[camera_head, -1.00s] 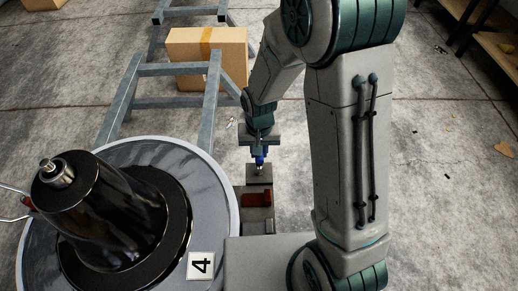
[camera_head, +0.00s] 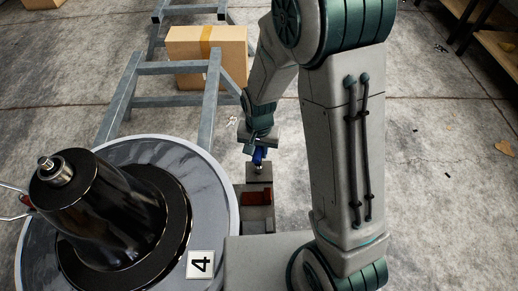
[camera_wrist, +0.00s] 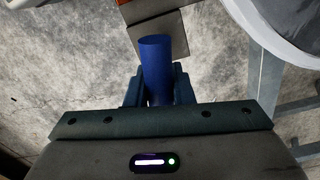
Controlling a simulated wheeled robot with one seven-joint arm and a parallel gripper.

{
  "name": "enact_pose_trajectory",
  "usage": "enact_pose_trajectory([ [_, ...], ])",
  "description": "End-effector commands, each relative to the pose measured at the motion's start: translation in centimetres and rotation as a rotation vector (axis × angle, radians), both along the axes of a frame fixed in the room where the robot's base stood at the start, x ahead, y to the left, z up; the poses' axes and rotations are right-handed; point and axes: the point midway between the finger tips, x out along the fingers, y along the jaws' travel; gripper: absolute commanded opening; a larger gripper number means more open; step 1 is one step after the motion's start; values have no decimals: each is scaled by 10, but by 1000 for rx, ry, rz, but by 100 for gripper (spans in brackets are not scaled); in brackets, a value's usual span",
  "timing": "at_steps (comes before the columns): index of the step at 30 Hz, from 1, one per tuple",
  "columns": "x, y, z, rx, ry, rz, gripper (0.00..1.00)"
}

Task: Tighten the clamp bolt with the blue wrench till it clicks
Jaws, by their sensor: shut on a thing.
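The blue wrench (camera_head: 259,154) stands upright in the head view, low over a small grey block (camera_head: 259,171). Its dull metal lower end seems to meet the block's top. My gripper (camera_head: 258,146) is above it, shut on its upper part. In the wrist view the wrench's round blue handle (camera_wrist: 156,58) sits between the two dark fingers of my gripper (camera_wrist: 157,82). The clamp bolt cannot be made out; the wrench and gripper cover that spot. I cannot tell how the wrench sits on it.
A holder with a red part (camera_head: 257,198) lies just in front of the block. A round grey base (camera_head: 212,180) with a black column (camera_head: 85,205) stands at left. A metal frame (camera_head: 165,69) and cardboard box (camera_head: 206,58) are behind.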

Motion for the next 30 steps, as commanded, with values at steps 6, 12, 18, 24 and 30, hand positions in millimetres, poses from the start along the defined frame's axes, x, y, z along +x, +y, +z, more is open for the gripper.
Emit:
enact_pose_trajectory([
  [6,0,1,1,0,-1,-171,0],
  [12,0,0,1,1,-2,-180,0],
  [18,0,0,2,-1,0,-244,0],
  [24,0,1,3,0,0,-438,0],
  [30,0,0,2,0,0,-561,0],
])
